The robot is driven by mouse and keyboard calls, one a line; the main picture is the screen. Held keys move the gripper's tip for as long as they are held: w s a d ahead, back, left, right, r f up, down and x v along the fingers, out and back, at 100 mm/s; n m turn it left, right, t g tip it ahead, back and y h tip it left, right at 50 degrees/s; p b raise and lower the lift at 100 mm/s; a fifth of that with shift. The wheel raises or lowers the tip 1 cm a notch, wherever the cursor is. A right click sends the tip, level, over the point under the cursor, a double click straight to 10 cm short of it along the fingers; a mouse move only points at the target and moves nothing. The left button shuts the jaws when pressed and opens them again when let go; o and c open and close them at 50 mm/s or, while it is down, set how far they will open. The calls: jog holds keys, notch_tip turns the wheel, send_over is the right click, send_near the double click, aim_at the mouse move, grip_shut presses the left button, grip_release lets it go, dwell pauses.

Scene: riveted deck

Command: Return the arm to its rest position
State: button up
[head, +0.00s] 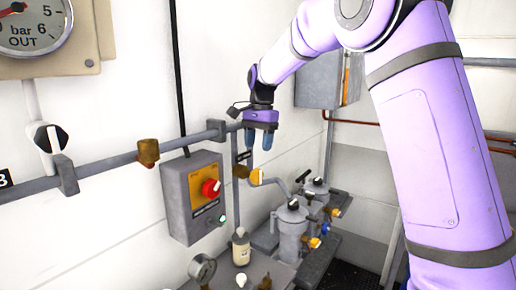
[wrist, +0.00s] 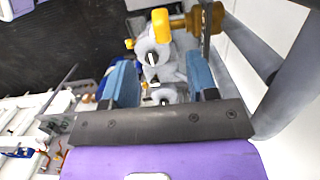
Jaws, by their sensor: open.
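My purple arm reaches from the right of the head view toward the wall. My gripper (head: 258,138) points down, its two blue fingers apart with nothing between them. In the wrist view the open fingers of my gripper (wrist: 163,85) show in the middle, with grey filter housings and yellow fittings beyond and below them. In the head view the gripper hangs beside the grey wall pipe, above and to the right of the control box; I cannot tell whether it touches the pipe.
A grey control box (head: 195,198) with a red knob (head: 211,188) is on the wall. Grey filter housings (head: 292,228), a bottle (head: 241,247) and a small gauge (head: 202,268) stand below. A horizontal pipe (head: 110,159) runs along the wall. A large gauge (head: 32,25) is upper left.

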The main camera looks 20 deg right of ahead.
dwell(0.3)
jog(key=s+d+r+n+t, duration=0.15)
jog(key=s+r, duration=0.25)
jog(key=s, duration=0.5)
jog(key=s+d+r+n+t, duration=0.1)
jog(key=s+d+r+n, duration=0.2)
jog(key=s, duration=0.7)
jog(key=s+d+f+n+t, duration=0.1)
jog(key=s+f+n+t, duration=0.1)
jog(key=s, duration=0.7)
jog(key=s+f+n+t+h, duration=0.1)
jog(key=s+f+n, duration=0.2)
jog(key=s, duration=0.7)
jog(key=shift+d+f+n+t, duration=0.15)
jog(key=shift+d+n+t, duration=0.2)
jog(key=shift+n, duration=0.3)
